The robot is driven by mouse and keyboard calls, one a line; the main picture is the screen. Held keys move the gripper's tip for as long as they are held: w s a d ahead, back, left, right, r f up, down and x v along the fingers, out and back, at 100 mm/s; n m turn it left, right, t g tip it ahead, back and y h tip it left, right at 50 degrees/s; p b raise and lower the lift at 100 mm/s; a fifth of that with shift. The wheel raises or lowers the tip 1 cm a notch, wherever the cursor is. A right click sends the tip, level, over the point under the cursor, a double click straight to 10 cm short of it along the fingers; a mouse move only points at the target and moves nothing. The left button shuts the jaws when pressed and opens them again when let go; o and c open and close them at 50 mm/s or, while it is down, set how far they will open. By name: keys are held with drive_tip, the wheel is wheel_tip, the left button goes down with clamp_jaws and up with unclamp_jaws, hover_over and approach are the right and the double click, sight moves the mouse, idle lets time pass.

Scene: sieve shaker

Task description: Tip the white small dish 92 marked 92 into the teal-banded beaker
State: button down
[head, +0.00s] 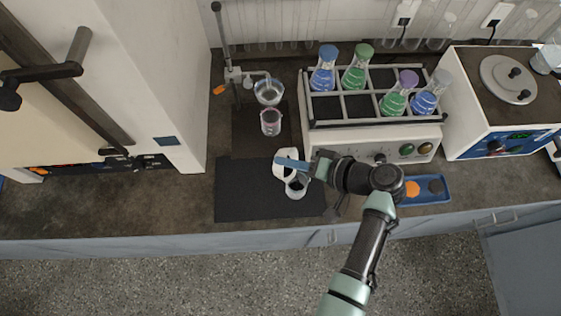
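The white small dish (282,177) is at my gripper (288,163), above the black mat. The gripper's blue finger crosses it, and the gripper appears shut on it. The dish looks tilted, with its round side turned to the camera. Its marking cannot be read. A clear beaker (297,188) stands on the mat just below and right of the dish, partly hidden by the gripper. Its band colour cannot be made out clearly, nor whether anything is inside it. The dish overlaps the beaker's upper left edge in the view.
A beaker with a pinkish band (271,123) stands below a glass funnel (268,91) on a ring stand (228,45). A shaker (372,140) with coloured flasks stands behind right. A blue tray (428,191) lies right of my wrist. The black mat (240,197) is bare on its left.

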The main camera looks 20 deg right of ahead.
drive_tip(key=shift+s+d+f+m+t+y+b, duration=0.2)
drive_tip(key=shift+s+d+t+y+b, duration=0.5)
drive_tip(key=shift+b, duration=1.05)
drive_tip(key=shift+s+d+f+t+y+b, duration=0.25)
drive_tip(key=shift+s+d+t+y+b, duration=0.5)
drive_tip(key=shift+b, duration=1.05)
drive_tip(key=shift+s+d+f+m+t+y+b, duration=0.1)
drive_tip(key=shift+s+d+f+t+y+b, duration=0.3)
drive_tip(key=shift+t+y+b, duration=0.95)
drive_tip(key=shift+w+d+r+g+h+b, duration=0.1)
drive_tip(key=shift+r+g+h+b, duration=0.2)
drive_tip(key=shift+g+b, duration=0.15)
drive_tip(key=w+a+g+h+p, duration=0.1)
drive_tip(key=p, duration=0.2)
drive_tip(key=w+a+r+g+h+p, duration=0.1)
drive_tip(key=p, duration=0.3)
drive_tip(key=shift+a+r+g+h, duration=0.1)
drive_tip(key=shift+r+g+h, duration=0.05)
drive_tip(key=shift+g+h, duration=0.25)
